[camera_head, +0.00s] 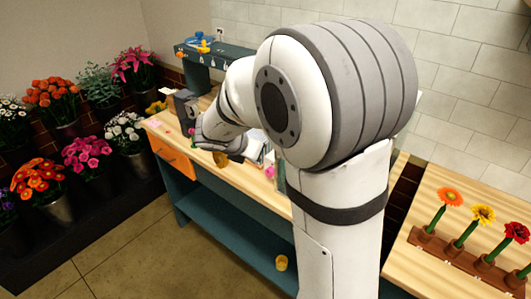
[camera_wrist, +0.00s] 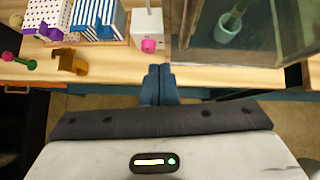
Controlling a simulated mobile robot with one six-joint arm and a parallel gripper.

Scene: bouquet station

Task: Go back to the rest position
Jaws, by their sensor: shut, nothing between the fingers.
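My gripper (camera_wrist: 158,85) shows in the wrist view with its two dark blue fingers together and nothing between them. It is over the front edge of the wooden bench top (camera_wrist: 115,68). In the head view my arm reaches out over the workbench (camera_head: 252,187), and its wrist end is low above the top; the fingertips cannot be made out there.
Flower buckets (camera_head: 60,208) line the left. A rack of single flowers (camera_head: 470,254) is at right. Floor at lower left is clear.

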